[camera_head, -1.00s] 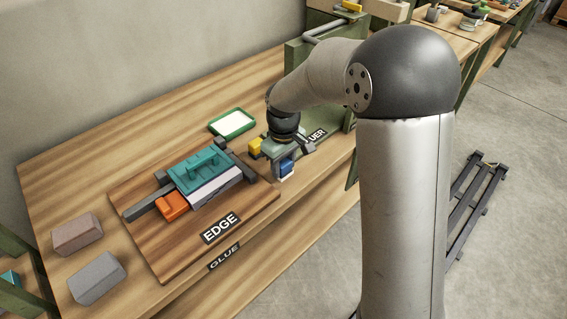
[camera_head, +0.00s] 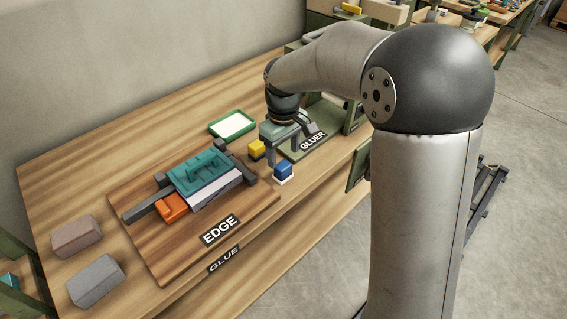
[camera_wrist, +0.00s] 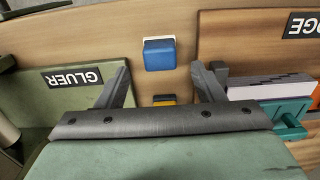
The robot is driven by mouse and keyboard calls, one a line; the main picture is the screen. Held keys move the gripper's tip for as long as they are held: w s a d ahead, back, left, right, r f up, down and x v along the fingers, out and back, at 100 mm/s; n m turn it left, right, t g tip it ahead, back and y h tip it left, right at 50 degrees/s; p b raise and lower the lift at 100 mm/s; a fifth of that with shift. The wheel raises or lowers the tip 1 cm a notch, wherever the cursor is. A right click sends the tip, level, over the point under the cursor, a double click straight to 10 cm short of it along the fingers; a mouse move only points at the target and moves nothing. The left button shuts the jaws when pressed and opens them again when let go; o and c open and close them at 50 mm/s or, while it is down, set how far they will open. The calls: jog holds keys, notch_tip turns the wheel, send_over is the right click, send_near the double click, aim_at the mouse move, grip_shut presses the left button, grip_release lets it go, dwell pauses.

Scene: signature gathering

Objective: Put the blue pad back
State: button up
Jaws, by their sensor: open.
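The blue pad (camera_head: 283,171), a small blue block with a white underside, stands on the wooden bench near its front edge, between the EDGE board and the GLUER plate. It also shows in the wrist view (camera_wrist: 159,54), beyond the fingertips. My gripper (camera_head: 288,142) is open and empty, behind and above the pad and apart from it. Its two spread fingers show in the wrist view (camera_wrist: 163,78). A yellow block (camera_head: 256,149) stands behind the blue pad, and my gripper partly hides it in the wrist view.
The EDGE board (camera_head: 150,240) carries a teal holder (camera_head: 200,172), a stack of paper and an orange block (camera_head: 172,207). The green GLUER plate (camera_head: 305,148) lies to the right. A green-rimmed white tray (camera_head: 232,125) is behind. Two grey-brown blocks (camera_head: 95,280) (camera_head: 76,235) stand at left.

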aim_at(284, 165)
notch_tip(284, 165, up, 6)
jog(key=s+d+f+m, duration=0.1)
jog(key=s+d, duration=0.3)
jog(key=s, duration=0.4)
jog(key=s+d+f+m, duration=0.2)
jog(key=s+d+m, duration=0.2)
jog(key=s, duration=0.4)
jog(key=s+d+f+m, duration=0.2)
jog(key=s+d, duration=0.3)
jog(key=s, duration=0.3)
jog(key=shift+s+d+m, duration=0.4)
jog(key=shift+m, duration=0.3)
